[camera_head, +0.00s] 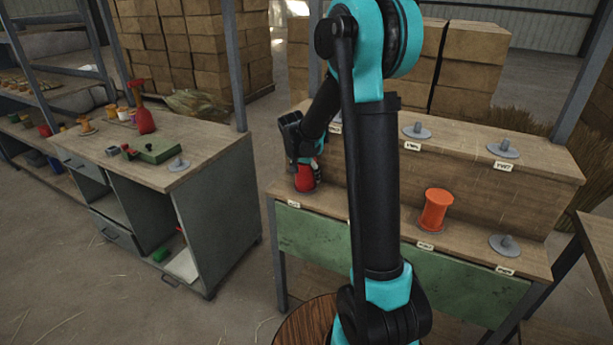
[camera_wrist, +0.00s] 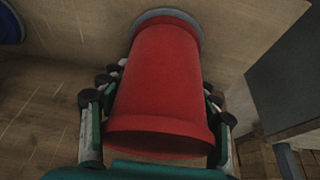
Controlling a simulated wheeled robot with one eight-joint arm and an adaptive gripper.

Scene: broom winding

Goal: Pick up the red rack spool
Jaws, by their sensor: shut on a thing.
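The red rack spool (camera_head: 306,178) is at the left end of the rack's lower shelf in the head view. It fills the middle of the wrist view (camera_wrist: 160,85), with a grey disc (camera_wrist: 168,14) at its far end. My gripper (camera_head: 308,166) reaches down to the spool, and its fingers (camera_wrist: 158,110) lie on both sides of it, shut on it. I cannot tell whether the spool is clear of its grey base. My arm hides part of the rack.
An orange spool (camera_head: 435,209) stands on the lower shelf to the right. Empty grey holders (camera_head: 504,245) sit on both shelf levels. Open floor lies between bench and rack.

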